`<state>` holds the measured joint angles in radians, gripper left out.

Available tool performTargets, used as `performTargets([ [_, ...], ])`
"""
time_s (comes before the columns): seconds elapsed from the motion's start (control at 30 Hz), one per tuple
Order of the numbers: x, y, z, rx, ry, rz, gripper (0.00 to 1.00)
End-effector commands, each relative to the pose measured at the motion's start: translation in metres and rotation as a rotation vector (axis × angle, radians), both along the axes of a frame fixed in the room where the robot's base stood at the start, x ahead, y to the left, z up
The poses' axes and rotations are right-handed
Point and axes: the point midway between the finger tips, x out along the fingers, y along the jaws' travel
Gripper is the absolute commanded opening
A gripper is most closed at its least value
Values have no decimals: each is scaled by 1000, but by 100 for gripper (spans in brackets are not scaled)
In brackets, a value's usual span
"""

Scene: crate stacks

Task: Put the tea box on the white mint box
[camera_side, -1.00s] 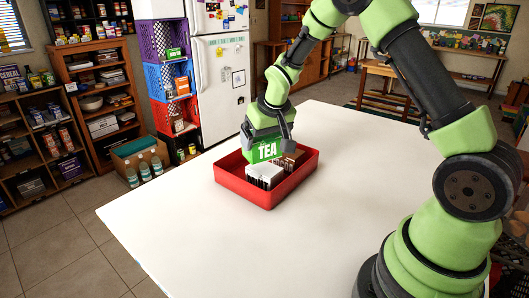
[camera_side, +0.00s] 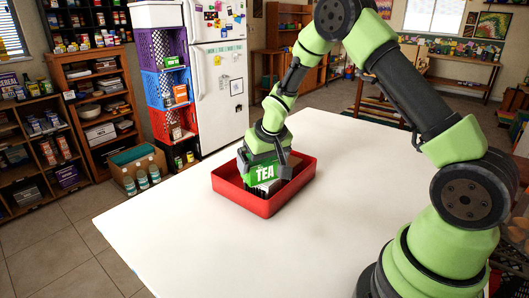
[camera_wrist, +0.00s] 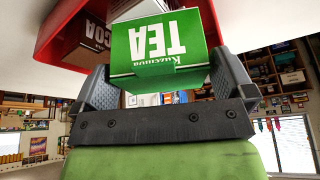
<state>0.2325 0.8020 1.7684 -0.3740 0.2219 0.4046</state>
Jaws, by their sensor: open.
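The green tea box (camera_side: 264,173) is between the fingers of my gripper (camera_side: 266,166), inside the outline of the red tray (camera_side: 268,205). In the wrist view the tea box (camera_wrist: 158,42) shows its label upside down, with one finger of my open gripper (camera_wrist: 163,82) on each side. The white mint box (camera_side: 268,187) stands in the tray, mostly hidden below and behind the tea box. A white top edge also shows behind it in the wrist view (camera_wrist: 138,10). The tea box looks to be on or just above the mint box; contact is hard to tell.
A brown cocoa box (camera_wrist: 92,32) stands in the tray beside the white box. The tray walls surround them closely. The white table (camera_side: 360,190) is bare around the tray. Coloured crates (camera_side: 166,85) are stacked beyond the table by the fridge (camera_side: 217,85).

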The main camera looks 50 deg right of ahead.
Motion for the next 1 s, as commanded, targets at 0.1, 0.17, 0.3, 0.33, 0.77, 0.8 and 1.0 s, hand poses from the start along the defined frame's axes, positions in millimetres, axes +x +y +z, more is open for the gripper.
performTargets([
  [0.1, -3, 1, 11, 0, -3, -2, 100],
  [0.17, -6, 3, 21, -2, -5, 0, 100],
  [0.3, -16, 7, 48, -2, -7, 0, 100],
  [0.33, -19, 8, 54, -1, -7, -1, 100],
  [0.77, -42, 18, 112, 1, -3, 1, 100],
  [0.8, -44, 19, 115, 2, -6, 1, 100],
  [1.0, -77, 45, 159, 42, -68, 5, 100],
])
